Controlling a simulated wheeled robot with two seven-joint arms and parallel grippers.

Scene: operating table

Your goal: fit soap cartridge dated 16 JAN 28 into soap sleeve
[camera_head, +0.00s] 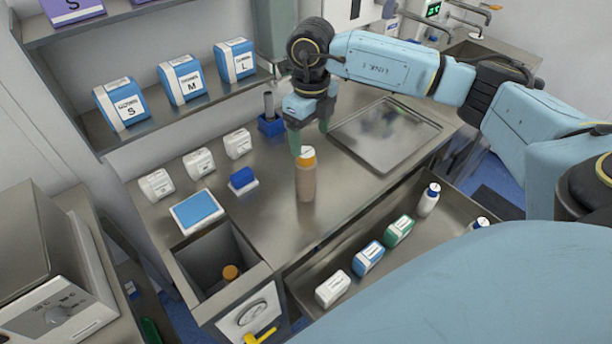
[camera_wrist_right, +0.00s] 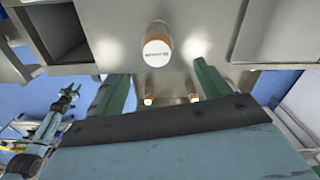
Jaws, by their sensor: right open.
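An upright tan bottle-shaped cartridge (camera_head: 306,185) with an orange cap stands on the steel counter in the head view. Its round white top label (camera_wrist_right: 157,47) faces the right wrist camera, but its print is too small to read. My right gripper (camera_head: 310,137) is open and empty, its green fingers just above the cap. In the right wrist view the cap lies between and beyond the two fingers. Another orange cap (camera_head: 231,272) shows down in the square bin; I cannot tell its date. I cannot identify the soap sleeve for sure.
The open steel bin (camera_head: 190,262) is sunk at the counter's left front. A flat steel tray (camera_head: 350,135) lies right of the cartridge. A blue holder (camera_head: 271,124), blue block (camera_head: 243,180) and several white packs stand nearby. An open drawer (camera_head: 300,272) holds boxes and bottles.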

